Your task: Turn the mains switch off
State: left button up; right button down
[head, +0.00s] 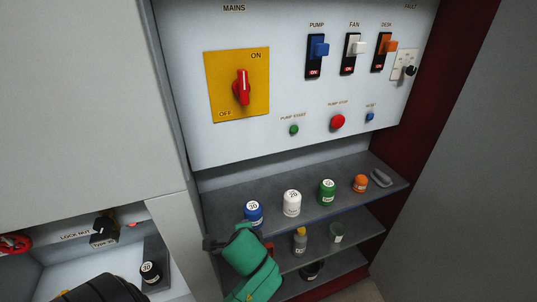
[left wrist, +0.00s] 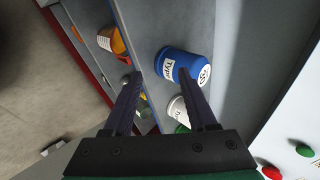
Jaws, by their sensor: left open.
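The mains switch (head: 242,87) is a red rotary handle on a yellow plate (head: 220,68) on the white panel, in the head view. ON is printed at the plate's upper right and OFF at its lower left. The handle stands nearly upright in the picture. My left arm's green wrist shows low in the head view, in front of the shelves and well below the switch. In the left wrist view my left gripper (left wrist: 160,78) is open and empty. A blue container (left wrist: 186,66) lies beyond its fingertips. My right gripper is not seen.
Pump (head: 318,47), fan (head: 354,45) and desk (head: 386,45) switches sit right of the mains plate. A red pump stop button (head: 337,122) and a green button (head: 294,130) are below. Blue, white (head: 292,203), green (head: 327,191) and orange (head: 360,183) containers stand on the upper shelf.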

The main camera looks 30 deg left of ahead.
pick_arm(q)
jog(key=w+a+r+m+t+y, duration=0.1)
jog(key=w+r+m+y, duration=0.15)
jog(key=r, duration=0.35)
jog(key=w+a+r+m+t+y, duration=0.1)
jog(key=r+m+t+y, duration=0.15)
jog(key=r, duration=0.25)
jog(key=m+t+y, duration=0.3)
jog(key=m+y, duration=0.5)
jog(key=m, duration=0.3)
send_near(245, 89)
jog(key=p+x, duration=0.5)
jog(key=x, duration=0.6)
jog(key=shift+a+r, duration=0.1)
jog(key=shift+a, duration=0.1)
jog(key=shift+d, duration=0.1)
jog(key=c, duration=0.9)
grip_shut()
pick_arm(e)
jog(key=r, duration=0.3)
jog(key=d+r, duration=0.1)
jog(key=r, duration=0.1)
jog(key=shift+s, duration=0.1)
